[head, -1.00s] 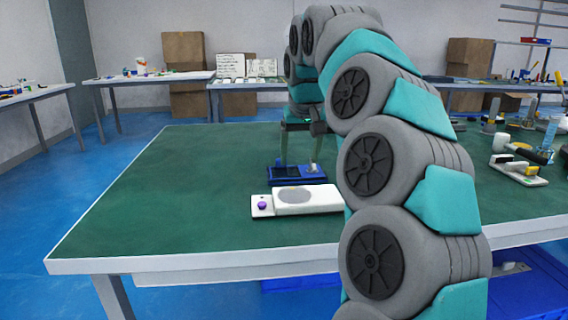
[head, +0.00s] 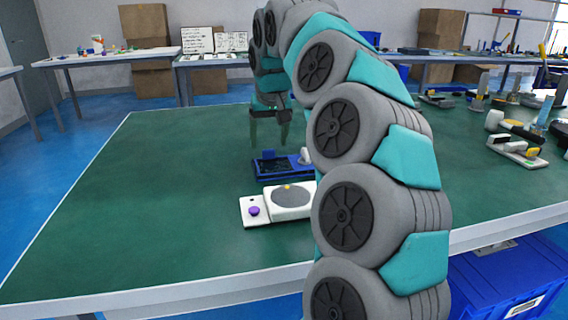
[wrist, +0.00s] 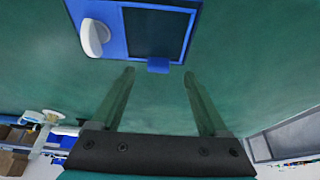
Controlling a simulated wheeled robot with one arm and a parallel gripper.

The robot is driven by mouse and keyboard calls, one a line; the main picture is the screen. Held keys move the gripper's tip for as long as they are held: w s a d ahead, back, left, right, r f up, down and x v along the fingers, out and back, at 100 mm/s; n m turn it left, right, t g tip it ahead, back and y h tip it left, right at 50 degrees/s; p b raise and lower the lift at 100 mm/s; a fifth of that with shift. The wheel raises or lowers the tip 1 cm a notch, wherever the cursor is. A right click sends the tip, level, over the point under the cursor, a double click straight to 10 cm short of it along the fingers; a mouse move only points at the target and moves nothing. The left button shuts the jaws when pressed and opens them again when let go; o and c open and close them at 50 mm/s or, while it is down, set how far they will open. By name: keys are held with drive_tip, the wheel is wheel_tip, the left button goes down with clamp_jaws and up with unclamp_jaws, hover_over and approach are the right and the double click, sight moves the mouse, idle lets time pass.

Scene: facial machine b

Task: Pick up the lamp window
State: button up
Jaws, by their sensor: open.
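A blue unit (head: 268,168) with a dark rectangular panel lies on the green table, behind a white device (head: 290,203). In the wrist view the blue unit (wrist: 114,36) is at the top, with the dark panel (wrist: 155,32) on it and a white rounded piece (wrist: 95,38) to its left. I cannot tell for sure which part is the lamp window; the dark panel may be it. My gripper (head: 268,143) is open and empty, pointing down above and beyond the blue unit. Its two fingers (wrist: 159,82) stand apart in the wrist view, below the unit's edge.
The white device has a purple button (head: 254,211), a grey disc and a small yellow spot; my arm hides its right end. Tools and parts (head: 518,148) lie at the table's right. The left of the green table (head: 150,190) is clear. A blue crate (head: 505,280) is below.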

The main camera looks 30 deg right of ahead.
sight(269, 150)
drive_tip(key=x, duration=0.3)
drive_tip(key=shift+d+f, duration=0.1)
drive_tip(key=shift+f, duration=0.3)
clamp_jaws()
drive_tip(key=shift+r, duration=0.2)
drive_tip(key=shift+r, duration=1.6)
drive_tip(key=s+b, duration=0.1)
drive_tip(key=s, duration=0.4)
drive_tip(key=s+r, duration=0.1)
drive_tip(key=s, duration=0.4)
drive_tip(key=s+b, duration=0.1)
drive_tip(key=s, duration=0.5)
drive_tip(key=shift+d+r+b, duration=0.25)
drive_tip(key=shift+d+b, duration=0.05)
drive_tip(key=shift+d, duration=0.05)
